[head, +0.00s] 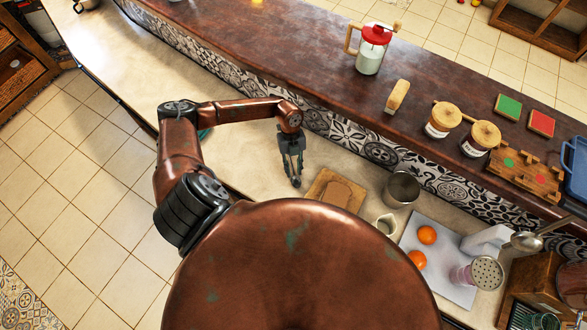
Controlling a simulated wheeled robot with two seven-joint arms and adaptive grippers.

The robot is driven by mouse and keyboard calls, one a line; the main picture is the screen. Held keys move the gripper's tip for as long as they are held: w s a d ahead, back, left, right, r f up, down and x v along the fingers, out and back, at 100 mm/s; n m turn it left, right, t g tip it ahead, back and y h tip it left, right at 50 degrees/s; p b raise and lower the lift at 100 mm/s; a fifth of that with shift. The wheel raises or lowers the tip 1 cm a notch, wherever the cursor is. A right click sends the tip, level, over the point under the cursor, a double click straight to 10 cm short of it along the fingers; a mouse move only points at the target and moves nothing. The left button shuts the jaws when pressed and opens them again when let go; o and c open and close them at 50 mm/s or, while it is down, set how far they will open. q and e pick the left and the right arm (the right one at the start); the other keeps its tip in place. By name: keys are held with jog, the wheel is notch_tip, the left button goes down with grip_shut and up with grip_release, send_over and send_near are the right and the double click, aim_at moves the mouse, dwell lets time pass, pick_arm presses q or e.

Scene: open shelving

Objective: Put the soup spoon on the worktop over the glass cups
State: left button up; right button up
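A metal spoon (526,241) with a round bowl shows at the right; its handle runs up and to the right toward the edge of the picture. I cannot tell what it rests on. Greenish glass (545,321), possibly the glass cups, is cut off at the lower right corner. My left gripper (297,182) points down over the pale worktop (245,157), left of a wooden board (327,183) and far from the spoon. Its fingers look close together, and I see nothing in them. My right gripper is not in view.
A metal pot (402,189), a small cream jug (386,224), and a white board (451,289) with two oranges (427,235) stand right of the wooden board. The raised dark counter (300,55) holds a red-lidded press (371,50) and jars (443,119). The worktop's left stretch is clear.

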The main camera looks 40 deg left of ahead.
aim_at(292, 163)
pick_arm(q)
jog(key=shift+r, duration=0.1)
jog(key=b+v, duration=0.2)
jog(key=v, duration=1)
